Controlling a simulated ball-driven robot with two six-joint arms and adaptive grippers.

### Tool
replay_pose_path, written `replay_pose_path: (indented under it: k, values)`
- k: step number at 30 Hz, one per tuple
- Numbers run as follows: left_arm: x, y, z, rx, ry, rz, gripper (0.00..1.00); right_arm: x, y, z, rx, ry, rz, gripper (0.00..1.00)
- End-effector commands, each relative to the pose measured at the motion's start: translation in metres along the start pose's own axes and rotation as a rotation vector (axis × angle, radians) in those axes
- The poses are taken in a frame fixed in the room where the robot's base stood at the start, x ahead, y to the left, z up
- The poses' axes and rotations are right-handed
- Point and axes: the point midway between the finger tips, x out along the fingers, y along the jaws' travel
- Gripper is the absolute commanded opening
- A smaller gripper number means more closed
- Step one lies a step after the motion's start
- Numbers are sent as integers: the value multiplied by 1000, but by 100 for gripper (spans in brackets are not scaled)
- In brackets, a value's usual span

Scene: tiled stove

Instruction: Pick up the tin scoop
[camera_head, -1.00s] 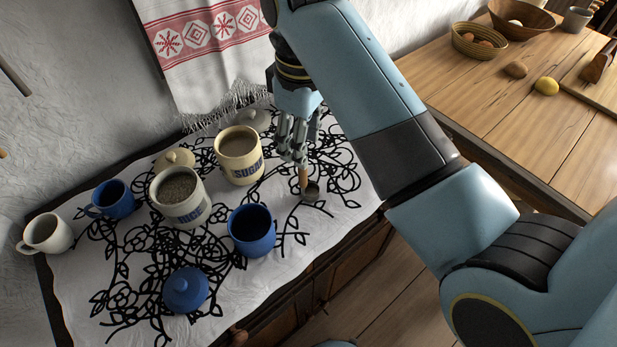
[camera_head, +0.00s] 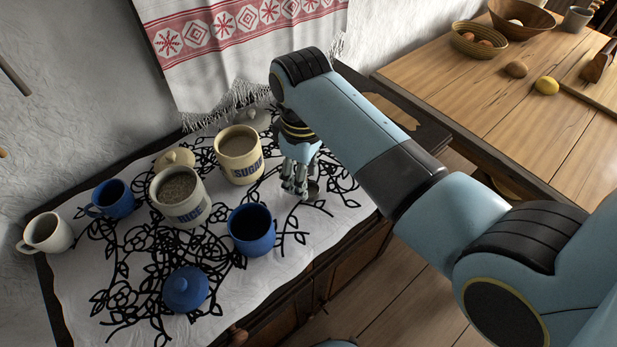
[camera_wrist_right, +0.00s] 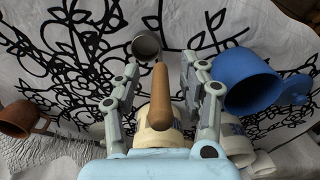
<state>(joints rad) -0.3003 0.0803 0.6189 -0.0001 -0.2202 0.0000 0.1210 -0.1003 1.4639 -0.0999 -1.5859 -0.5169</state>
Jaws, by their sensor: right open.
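The tin scoop has a small metal bowl (camera_head: 313,188) resting on the patterned cloth to the right of the sugar canister. Its handle is hidden behind my right gripper (camera_head: 297,188) in the head view. The right wrist view shows the scoop's wooden handle (camera_wrist_right: 160,95) pointing toward me and its tin bowl (camera_wrist_right: 146,46) beyond. My right gripper (camera_wrist_right: 160,78) is open, pointing down, with a finger on each side of the handle. Gaps show between the handle and both fingers. My left gripper is not in view.
Close by stand the sugar canister (camera_head: 239,158), the rice canister (camera_head: 182,200) and an open blue canister (camera_head: 251,232). A blue lid (camera_head: 185,290), blue mug (camera_head: 113,200) and white mug (camera_head: 47,234) are farther left. A fringed towel (camera_head: 235,55) hangs behind.

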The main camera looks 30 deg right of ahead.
Motion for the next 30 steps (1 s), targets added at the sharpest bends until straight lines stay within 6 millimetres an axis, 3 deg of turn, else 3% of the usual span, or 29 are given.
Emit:
replay_pose_path:
  k: [4, 14, 25, 30]
  values:
    - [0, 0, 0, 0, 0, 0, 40, 0, 0, 0, 0, 0, 0, 41]
    - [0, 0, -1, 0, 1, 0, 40, 0, 0, 0, 0, 0, 0, 0]
    - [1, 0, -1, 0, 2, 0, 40, -3, 0, 0, 0, 1, 0, 0]
    - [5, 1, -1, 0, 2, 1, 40, -18, 0, -1, 1, 4, 1, 0]
